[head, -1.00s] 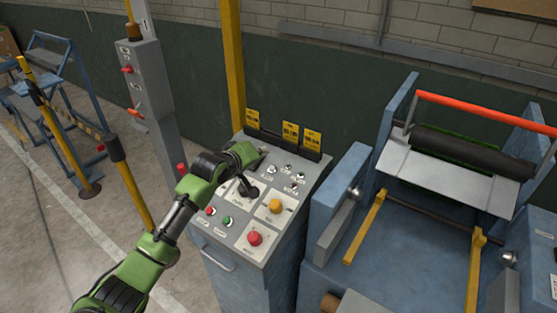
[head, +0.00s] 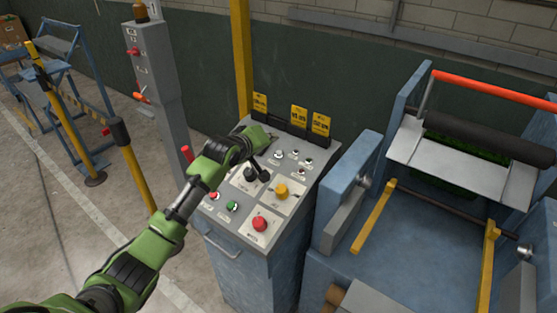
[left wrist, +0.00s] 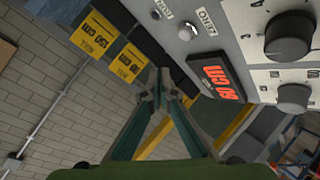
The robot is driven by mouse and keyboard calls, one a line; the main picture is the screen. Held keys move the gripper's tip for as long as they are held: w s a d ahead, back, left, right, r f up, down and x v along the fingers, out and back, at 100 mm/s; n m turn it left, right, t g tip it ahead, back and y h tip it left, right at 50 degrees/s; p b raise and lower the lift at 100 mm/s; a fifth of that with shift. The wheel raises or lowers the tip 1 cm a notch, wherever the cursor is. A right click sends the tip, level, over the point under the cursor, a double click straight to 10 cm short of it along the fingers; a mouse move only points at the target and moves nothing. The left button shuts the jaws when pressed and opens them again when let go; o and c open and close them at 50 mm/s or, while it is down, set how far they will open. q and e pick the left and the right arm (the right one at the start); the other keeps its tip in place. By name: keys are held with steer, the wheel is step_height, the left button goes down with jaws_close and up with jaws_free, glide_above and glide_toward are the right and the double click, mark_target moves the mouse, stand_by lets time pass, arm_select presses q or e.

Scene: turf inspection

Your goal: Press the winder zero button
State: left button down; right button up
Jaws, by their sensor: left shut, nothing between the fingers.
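The winder console (head: 268,245) stands mid-view with a sloping grey panel. Small silver buttons (head: 278,154) sit at its back, with tiny labels I cannot read in the head view. My left gripper (head: 266,138) is over the panel's back left part. My right gripper is out of view.
Yellow cards (head: 299,117) stand in a black holder along the panel's back edge. An orange button (head: 281,191) and a red button (head: 260,224) are nearer the front. A blue machine (head: 340,195) flanks the console on the right, a grey control post (head: 158,90) on the left.

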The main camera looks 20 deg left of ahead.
mark_target(279, 153)
arm_select(q)
steer(key=f, duration=0.1)
steer(key=f+b, duration=0.1)
steer(key=w+f+b, duration=0.1)
steer(key=shift+d+f, duration=0.15)
steer(key=shift+d, duration=0.1)
steer(key=shift+w+f+b, duration=0.25)
steer(key=shift+f+b, duration=0.1)
steer(key=shift+f, duration=0.1)
steer(key=shift+d+f, duration=0.1)
steer(key=shift+f, duration=0.05)
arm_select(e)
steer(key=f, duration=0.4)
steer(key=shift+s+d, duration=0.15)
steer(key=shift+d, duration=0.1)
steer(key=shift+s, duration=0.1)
arm_select(q)
steer(key=shift+f, duration=0.1)
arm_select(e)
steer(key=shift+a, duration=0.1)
arm_select(q)
steer(key=shift+w+f, duration=0.15)
steer(key=shift+f, duration=0.15)
